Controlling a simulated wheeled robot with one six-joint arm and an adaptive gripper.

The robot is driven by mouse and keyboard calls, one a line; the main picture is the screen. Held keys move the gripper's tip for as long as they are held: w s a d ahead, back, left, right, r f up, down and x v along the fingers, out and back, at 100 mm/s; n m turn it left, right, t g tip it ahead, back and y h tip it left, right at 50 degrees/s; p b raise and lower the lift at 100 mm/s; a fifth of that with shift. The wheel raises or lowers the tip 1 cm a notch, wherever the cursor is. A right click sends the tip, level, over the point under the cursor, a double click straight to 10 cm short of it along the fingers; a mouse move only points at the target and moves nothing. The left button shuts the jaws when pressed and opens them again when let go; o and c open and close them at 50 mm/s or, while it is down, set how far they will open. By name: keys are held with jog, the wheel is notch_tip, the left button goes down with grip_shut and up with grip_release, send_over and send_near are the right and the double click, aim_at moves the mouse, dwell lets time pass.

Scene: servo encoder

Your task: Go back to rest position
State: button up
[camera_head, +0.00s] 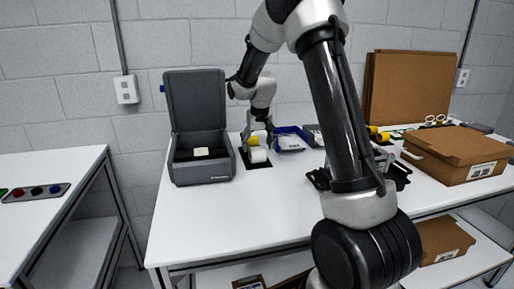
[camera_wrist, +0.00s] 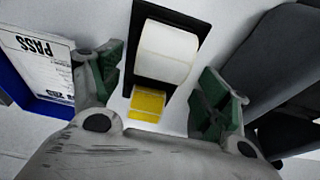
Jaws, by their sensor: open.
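My gripper (camera_head: 258,138) hangs at the back of the white table, at the end of my arm. In the wrist view my gripper (camera_wrist: 157,88) is open, with its two green-padded fingers apart and nothing held between them. A white label roll (camera_head: 259,155) on a black holder is just by the gripper. In the wrist view the white roll (camera_wrist: 168,50) and a yellow label (camera_wrist: 147,105) show between and beyond the fingers. Whether a finger touches the holder cannot be told.
A grey case (camera_head: 203,172) with its lid up stands left of the gripper. A blue tray (camera_head: 289,139) with a PASS paper (camera_wrist: 38,62) is to its right. Cardboard boxes (camera_head: 458,152) fill the table's right side. The front left of the table (camera_head: 220,215) is clear.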

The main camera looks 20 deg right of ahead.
jog(key=d+v, duration=0.1)
jog(key=v, duration=0.9)
jog(key=s+a+r+n, duration=0.1)
jog(key=s+r, duration=0.1)
jog(key=s, duration=1.5)
jog(key=s+a+r+n+t, duration=0.1)
jog(key=s+r, duration=0.2)
jog(key=s, duration=1.5)
jog(key=shift+s+a+r+y, duration=0.25)
jog(key=shift+s+a+y, duration=0.05)
jog(key=shift+a, duration=0.05)
